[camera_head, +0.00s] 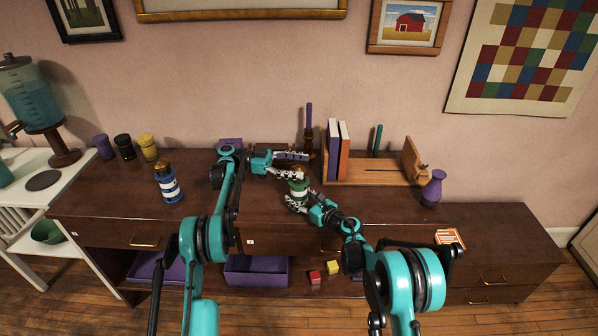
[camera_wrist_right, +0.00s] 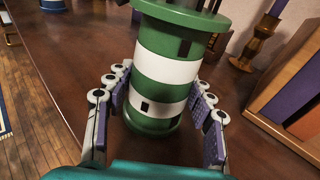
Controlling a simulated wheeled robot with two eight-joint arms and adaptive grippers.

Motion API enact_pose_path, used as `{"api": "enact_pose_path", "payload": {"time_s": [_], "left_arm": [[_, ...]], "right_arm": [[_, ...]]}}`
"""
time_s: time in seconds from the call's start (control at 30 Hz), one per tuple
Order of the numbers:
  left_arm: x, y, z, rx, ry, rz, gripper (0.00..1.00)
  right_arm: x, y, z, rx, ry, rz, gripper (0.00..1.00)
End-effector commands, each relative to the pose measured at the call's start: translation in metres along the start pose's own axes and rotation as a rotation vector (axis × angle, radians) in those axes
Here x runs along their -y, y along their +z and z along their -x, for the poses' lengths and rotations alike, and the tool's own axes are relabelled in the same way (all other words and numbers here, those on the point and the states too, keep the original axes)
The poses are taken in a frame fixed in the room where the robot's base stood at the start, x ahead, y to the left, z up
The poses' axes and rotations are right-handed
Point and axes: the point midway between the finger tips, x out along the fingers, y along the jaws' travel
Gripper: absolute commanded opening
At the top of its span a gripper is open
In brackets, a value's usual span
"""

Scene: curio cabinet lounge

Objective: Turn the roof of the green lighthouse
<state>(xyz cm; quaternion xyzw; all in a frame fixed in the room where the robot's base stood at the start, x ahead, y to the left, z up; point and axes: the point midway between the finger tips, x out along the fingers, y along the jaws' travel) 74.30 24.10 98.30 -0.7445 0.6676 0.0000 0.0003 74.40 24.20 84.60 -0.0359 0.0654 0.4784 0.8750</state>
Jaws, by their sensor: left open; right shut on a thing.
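The green lighthouse (camera_head: 299,186), banded green and white, stands upright on the brown cabinet top, and its lower body fills the right wrist view (camera_wrist_right: 165,70). Its roof (camera_head: 297,173) is small and partly hidden by my left gripper's finger in the head view; it is out of frame in the wrist view. My right gripper (camera_head: 298,196) is shut on the lighthouse's lower body, one finger on each side (camera_wrist_right: 160,105). My left gripper (camera_head: 304,165) is open, reaching in from the left at roof height; I cannot tell whether it touches the roof.
A blue-and-white lighthouse (camera_head: 168,184) stands to the left. Behind are a purple candle (camera_head: 308,117) in a holder and a wooden book rack (camera_head: 370,172).

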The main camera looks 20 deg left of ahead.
Motion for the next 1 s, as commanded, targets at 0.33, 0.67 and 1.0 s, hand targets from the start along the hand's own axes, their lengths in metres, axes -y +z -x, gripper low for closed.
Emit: {"api": "enact_pose_path", "payload": {"time_s": [0.33,0.67,1.0], "left_arm": [[0.000,-0.065,0.000,0.000,0.001,0.000,0.70],[-0.001,-0.077,-0.001,0.000,0.001,0.000,0.70],[-0.002,-0.056,0.025,0.000,-0.074,0.000,0.70]], "right_arm": [[-0.001,-0.001,0.000,-0.002,0.002,0.001,0.02],[-0.001,-0.001,0.000,-0.002,0.002,0.001,0.02],[-0.001,-0.001,0.000,-0.002,0.002,0.001,0.02]]}}
